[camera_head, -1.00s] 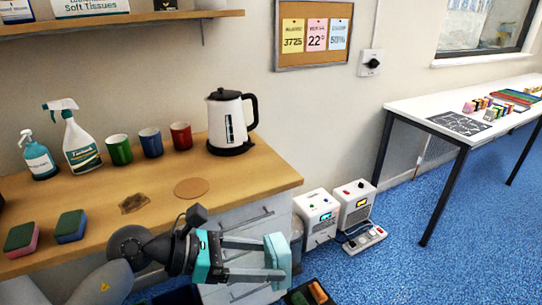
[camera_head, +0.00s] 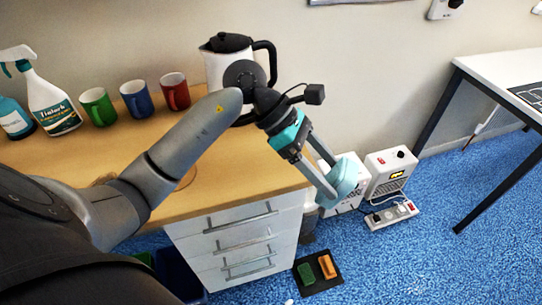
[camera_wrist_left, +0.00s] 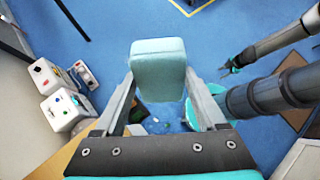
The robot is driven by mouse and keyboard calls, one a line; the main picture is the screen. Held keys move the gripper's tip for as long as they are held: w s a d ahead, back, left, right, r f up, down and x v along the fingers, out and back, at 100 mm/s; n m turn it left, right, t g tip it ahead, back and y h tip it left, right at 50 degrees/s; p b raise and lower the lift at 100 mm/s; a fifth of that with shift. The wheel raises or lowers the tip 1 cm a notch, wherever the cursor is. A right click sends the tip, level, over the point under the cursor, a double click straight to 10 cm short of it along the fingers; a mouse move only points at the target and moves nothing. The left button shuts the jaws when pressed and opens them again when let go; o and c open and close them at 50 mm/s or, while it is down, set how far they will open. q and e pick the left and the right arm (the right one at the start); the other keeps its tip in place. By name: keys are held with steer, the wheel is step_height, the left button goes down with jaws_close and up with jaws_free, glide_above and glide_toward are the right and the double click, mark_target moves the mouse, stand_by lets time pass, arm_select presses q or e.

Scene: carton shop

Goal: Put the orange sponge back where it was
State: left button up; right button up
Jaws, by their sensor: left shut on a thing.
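My left gripper (camera_head: 337,181) is shut on a pale teal block (camera_wrist_left: 159,68). It holds the block in the air past the right end of the counter. In the left wrist view the block sits between the two fingertips; no orange shows on it. An orange block (camera_head: 327,266) lies on a black tray or mat (camera_head: 318,284) on the floor, next to a green block (camera_head: 306,273); whether the orange one is a sponge I cannot tell. My right gripper (camera_wrist_left: 229,68) seems to show at the upper right of the left wrist view, its jaws too small to judge.
The wooden counter (camera_head: 245,180) carries a spray bottle (camera_head: 50,105), green, blue and red mugs (camera_head: 174,91) and a kettle (camera_head: 222,65). White drawers (camera_head: 240,245) are below. White boxes (camera_head: 391,170) and a power strip (camera_head: 390,216) stand on the floor.

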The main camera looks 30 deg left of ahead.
arm_select(q)
steer(key=shift+w+d+r+m+g+y, duration=0.1)
steer(key=shift+w+r+m+g+y, duration=0.1)
steer(key=shift+m+g+y, duration=0.35)
steer(key=shift+w+d+r+m+g+y, duration=0.1)
steer(key=shift+r+m+g+y, duration=0.1)
steer(key=shift+m+g+y, duration=0.35)
steer(key=m+y, duration=0.1)
steer(key=w+a+m+y+p, duration=0.1)
steer(key=shift+r+m+g, duration=0.3)
steer(key=w+a+r+m+t+y+p, duration=0.1)
steer(key=w+a+r+m+t+y, duration=0.2)
steer(key=a, duration=0.5)
steer(key=w+a+r+m+t+y+p, duration=0.1)
steer(key=w+a+r+m+y, duration=0.15)
steer(key=a+r+y, duration=0.4)
steer(key=shift+m+h, duration=0.35)
steer(key=shift+m, duration=0.2)
steer(key=f, duration=1.3)
steer(key=f+b, duration=0.1)
steer(key=f, duration=0.6)
steer(key=shift+s+a+f, duration=0.25)
steer(key=shift+s+f, duration=0.05)
steer(key=shift+s, duration=0.05)
arm_select(e)
steer(key=shift+s+r, duration=0.25)
steer(key=shift+r, duration=0.9)
arm_select(q)
steer(key=o, duration=1.2)
steer(key=shift+c, duration=0.2)
